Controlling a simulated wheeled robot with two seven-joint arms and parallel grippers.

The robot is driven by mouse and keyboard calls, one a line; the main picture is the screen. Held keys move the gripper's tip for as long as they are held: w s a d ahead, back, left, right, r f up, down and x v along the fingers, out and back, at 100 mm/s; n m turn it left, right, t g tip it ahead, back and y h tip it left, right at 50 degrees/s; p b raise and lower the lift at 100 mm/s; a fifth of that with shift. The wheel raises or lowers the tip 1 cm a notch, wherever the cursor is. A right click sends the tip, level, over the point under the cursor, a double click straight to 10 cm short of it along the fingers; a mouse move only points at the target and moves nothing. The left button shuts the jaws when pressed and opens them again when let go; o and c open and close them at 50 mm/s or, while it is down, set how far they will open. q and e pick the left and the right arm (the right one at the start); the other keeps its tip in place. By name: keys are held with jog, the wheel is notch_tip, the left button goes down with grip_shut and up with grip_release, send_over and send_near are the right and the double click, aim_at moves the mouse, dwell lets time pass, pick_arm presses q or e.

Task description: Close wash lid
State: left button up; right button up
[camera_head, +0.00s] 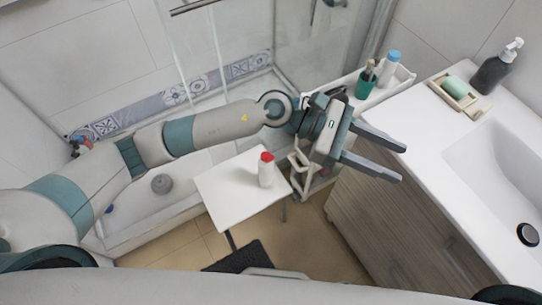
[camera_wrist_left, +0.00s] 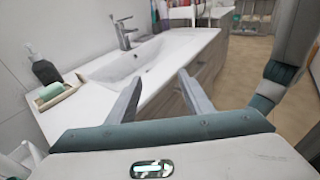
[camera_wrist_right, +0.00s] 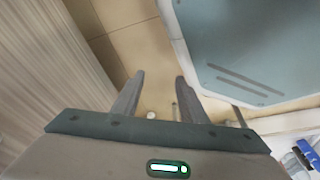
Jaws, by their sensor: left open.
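A white bottle with a red cap (camera_head: 266,170) stands upright on a small white table (camera_head: 225,192) in the head view. A white bottle with a blue cap (camera_head: 390,68) stands upright in the white cart (camera_head: 404,80) at the back. I cannot tell which one is the wash, or whether either lid is open. My left gripper (camera_head: 402,163) is open and empty, right of the red-capped bottle, over the counter's left edge; its fingers show in the left wrist view (camera_wrist_left: 160,76). My right gripper (camera_wrist_right: 159,77) has its fingers apart and empty, above the tiled floor.
On the counter are a dark pump bottle (camera_head: 494,70), a soap dish (camera_head: 456,93) and a white sink (camera_head: 505,165). The wooden cabinet (camera_head: 385,230) is below.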

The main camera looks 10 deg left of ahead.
aim_at(270, 157)
pick_arm(q)
jog(key=w+a+f+m+y, duration=0.35)
jog(key=a+f+y, duration=0.2)
jog(key=f, duration=0.35)
jog(key=w+a+f+m+t+y, duration=0.2)
jog(key=w+a+y, duration=0.3)
jog(key=a, duration=0.4)
jog(key=w+a+f+m+t+y, duration=0.2)
jog(key=w+a+y, duration=0.3)
jog(key=w+a, duration=0.3)
jog(key=shift+a+f+t, duration=0.3)
jog(key=shift+a+f, duration=0.6)
jog(key=shift+a, duration=0.1)
pick_arm(e)
jog(key=s+d+f, duration=0.1)
jog(key=s+f, duration=0.6)
jog(key=s, duration=0.2)
jog(key=shift+s+d, duration=0.2)
jog(key=shift+d, duration=0.15)
